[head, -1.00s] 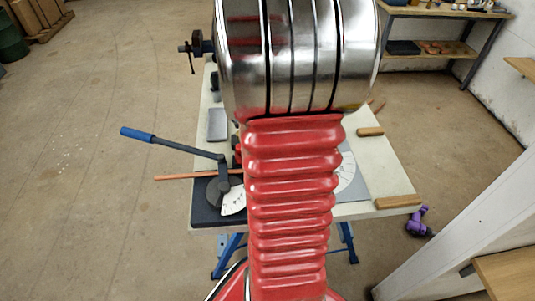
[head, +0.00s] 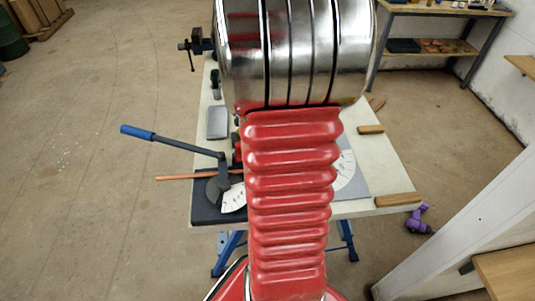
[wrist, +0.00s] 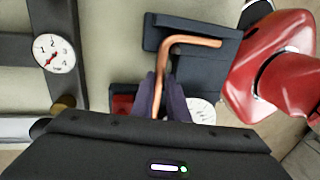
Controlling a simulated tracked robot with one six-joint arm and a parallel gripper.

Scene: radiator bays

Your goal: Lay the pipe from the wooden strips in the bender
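In the wrist view my gripper (wrist: 160,97) has its two dark fingers close on both sides of a bent copper pipe (wrist: 192,40). The pipe runs up from between the fingers, then turns right over a dark block. In the head view my arm hides the gripper. The bender (head: 222,185), with a long blue-gripped lever (head: 138,132) pointing left, stands on the bench's near left. A straight length of copper pipe (head: 185,177) sticks out left from it; whether it is the held pipe is unclear. Two wooden strips lie at the bench's right, one far (head: 370,130) and one near (head: 398,200).
The pale bench (head: 385,165) has a vise (head: 197,46) at its far left and a grey plate with a white dial at right. A gauge (wrist: 53,53) shows left in the wrist view. A purple tool (head: 420,220) lies on the floor. A white post stands right.

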